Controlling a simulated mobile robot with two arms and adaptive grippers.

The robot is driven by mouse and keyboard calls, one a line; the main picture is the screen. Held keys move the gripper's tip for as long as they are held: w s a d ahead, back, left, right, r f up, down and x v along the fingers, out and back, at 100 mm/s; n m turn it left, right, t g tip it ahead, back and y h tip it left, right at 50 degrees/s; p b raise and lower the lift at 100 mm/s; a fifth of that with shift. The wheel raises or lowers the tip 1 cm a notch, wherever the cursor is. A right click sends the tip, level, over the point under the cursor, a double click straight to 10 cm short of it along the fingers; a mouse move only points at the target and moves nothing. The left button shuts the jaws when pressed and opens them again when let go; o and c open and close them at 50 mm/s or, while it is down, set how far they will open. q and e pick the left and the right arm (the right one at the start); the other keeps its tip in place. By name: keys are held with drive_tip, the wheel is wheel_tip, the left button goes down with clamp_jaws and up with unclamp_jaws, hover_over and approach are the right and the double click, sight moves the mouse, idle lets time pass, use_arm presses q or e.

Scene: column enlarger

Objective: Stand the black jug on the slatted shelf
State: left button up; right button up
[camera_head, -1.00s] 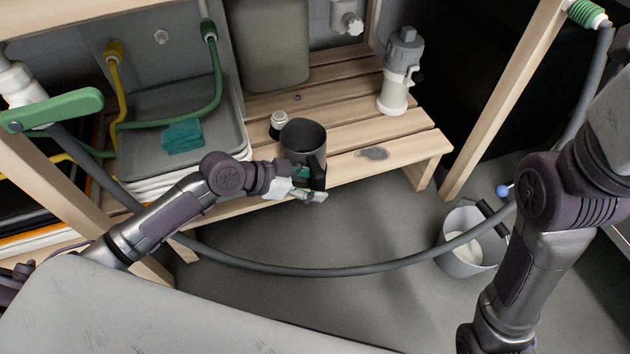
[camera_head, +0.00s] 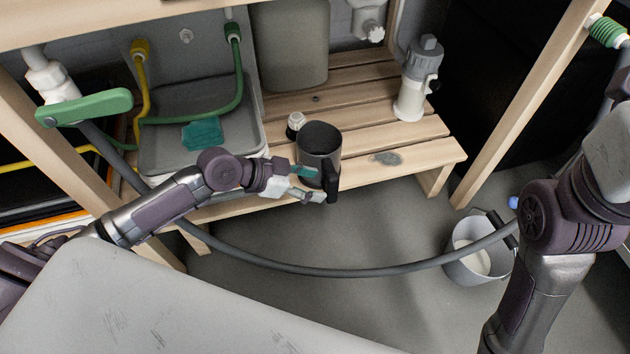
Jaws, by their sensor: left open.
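The black jug (camera_head: 318,148) is upright at the front part of the slatted shelf (camera_head: 425,155), with its dark handle (camera_head: 332,186) toward me. It appears to stand on the slats, but its base is partly hidden by my gripper, so contact is hard to confirm. My left gripper (camera_head: 312,184) is open at the jug's front left side, close beside the handle. My right arm (camera_head: 545,220) comes in at the right, and its gripper is out of the picture.
A small white-capped jar (camera_head: 295,124) stands just left of the jug. A grey-and-white bottle (camera_head: 415,85) stands at the shelf's right. A grey hose (camera_head: 330,271) hangs across the front. A bucket (camera_head: 470,262) is on the floor.

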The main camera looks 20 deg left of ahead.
use_arm(q)
drive_tip(key=shift+p+v, duration=0.45)
drive_tip(key=shift+v, duration=0.8)
wheel_tip(320, 180, up, 10)
idle(0.6)
